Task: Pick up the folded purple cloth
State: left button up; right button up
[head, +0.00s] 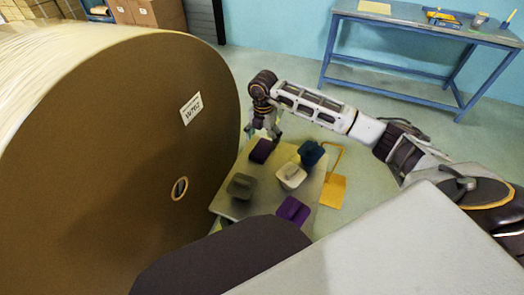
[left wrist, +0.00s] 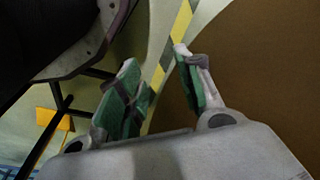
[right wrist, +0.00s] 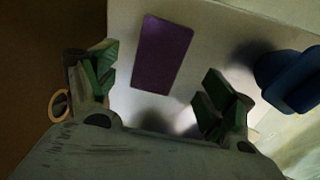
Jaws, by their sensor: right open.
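A dark purple folded piece (head: 262,150) lies near the far left edge of a small pale table. In the right wrist view it is a flat purple rectangle (right wrist: 162,53), beyond my fingertips. My right gripper (head: 263,133) is over that end of the table, fingers pointing down; in the right wrist view (right wrist: 160,85) it is open and empty. A second, brighter purple piece (head: 293,210) with a dark band lies at the near edge. My left gripper (left wrist: 165,85) is open and empty, seen only in its wrist view.
The pale table (head: 230,208) also bears a blue piece (head: 311,153), a cream piece (head: 291,175) and a grey-green piece (head: 241,186). A huge brown roll (head: 130,130) stands close on the left. A blue workbench (head: 430,30) stands at the back.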

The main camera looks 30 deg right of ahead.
aim_at(262, 148)
jog(key=shift+a+f, duration=0.1)
jog(key=shift+f, duration=0.4)
notch_tip(262, 148, down, 3)
jog(key=shift+a+r+b, duration=0.1)
jog(key=shift+r+b, duration=0.1)
jog(key=shift+b, duration=0.25)
jog(key=shift+f, duration=0.8)
pick_arm(q)
jog(key=r, duration=0.3)
jog(key=shift+w+d+r, duration=0.15)
jog(key=shift+d+r, duration=0.1)
jog(key=shift+d, duration=0.15)
jog(key=shift+f, duration=0.15)
jog(key=shift+a, duration=0.1)
pick_arm(e)
jog(key=c, duration=1.1)
